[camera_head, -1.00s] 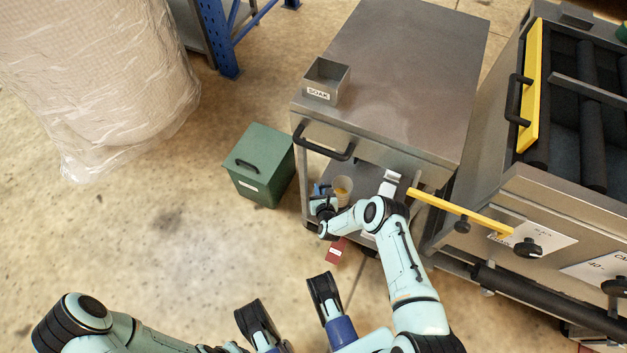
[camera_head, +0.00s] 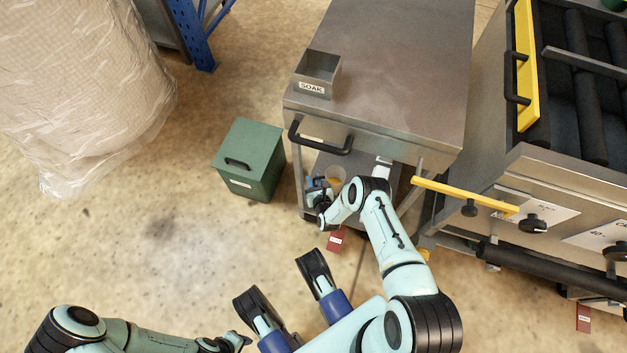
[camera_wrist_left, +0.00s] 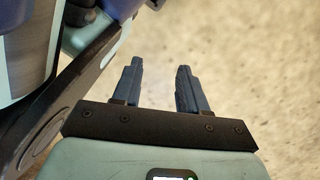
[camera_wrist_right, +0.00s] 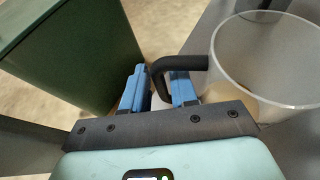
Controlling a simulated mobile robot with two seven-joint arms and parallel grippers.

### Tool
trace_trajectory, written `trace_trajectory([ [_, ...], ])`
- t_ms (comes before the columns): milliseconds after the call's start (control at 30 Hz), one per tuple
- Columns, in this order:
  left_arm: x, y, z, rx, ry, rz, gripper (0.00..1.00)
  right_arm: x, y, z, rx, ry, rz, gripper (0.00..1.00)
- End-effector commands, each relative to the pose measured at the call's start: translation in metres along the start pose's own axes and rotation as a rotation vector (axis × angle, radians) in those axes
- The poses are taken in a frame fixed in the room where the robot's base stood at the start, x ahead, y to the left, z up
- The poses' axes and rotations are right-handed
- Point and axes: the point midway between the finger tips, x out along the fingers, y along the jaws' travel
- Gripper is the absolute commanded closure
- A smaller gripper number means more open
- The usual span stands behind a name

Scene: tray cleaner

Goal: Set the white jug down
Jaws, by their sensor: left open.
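The white jug (camera_wrist_right: 262,62) is translucent, with a black handle (camera_wrist_right: 182,63), and holds something yellowish. In the right wrist view it stands at the right, and its handle passes between the blue fingers of my right gripper (camera_wrist_right: 160,92), which look closed on it. In the head view my right gripper (camera_head: 318,190) is at the open front of the steel cart, with the jug (camera_head: 338,174) just beside it, partly hidden. Whether the jug's base touches the lower shelf cannot be seen. My left gripper (camera_wrist_left: 157,88) is open and empty above bare floor.
The steel cart (camera_head: 385,70) carries a SOAK box (camera_head: 318,74) on top. A green bin (camera_head: 250,160) stands left of it. A yellow bar (camera_head: 465,196) and the roller machine (camera_head: 560,190) are at the right.

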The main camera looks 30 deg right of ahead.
Motion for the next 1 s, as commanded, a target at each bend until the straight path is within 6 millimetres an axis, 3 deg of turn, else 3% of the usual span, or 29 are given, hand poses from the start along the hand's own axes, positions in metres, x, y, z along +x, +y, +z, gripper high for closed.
trace_trajectory([
  [400, 0.000, 0.000, 0.000, 0.000, 0.000, 0.000, 0.57, -0.001, 0.000, 0.004, -0.002, -0.001, 0.001, 0.58],
  [567, -0.013, 0.013, -0.014, 0.019, 0.058, 0.026, 0.57, -0.028, -0.001, 0.004, -0.001, 0.004, 0.000, 0.58],
  [800, -0.045, 0.042, -0.043, 0.058, 0.187, 0.082, 0.57, -0.081, -0.001, 0.004, 0.001, 0.005, -0.001, 0.58],
  [1000, -0.063, 0.057, -0.058, 0.075, 0.254, 0.112, 0.57, -0.111, 0.000, 0.004, 0.001, 0.002, -0.001, 0.58],
])
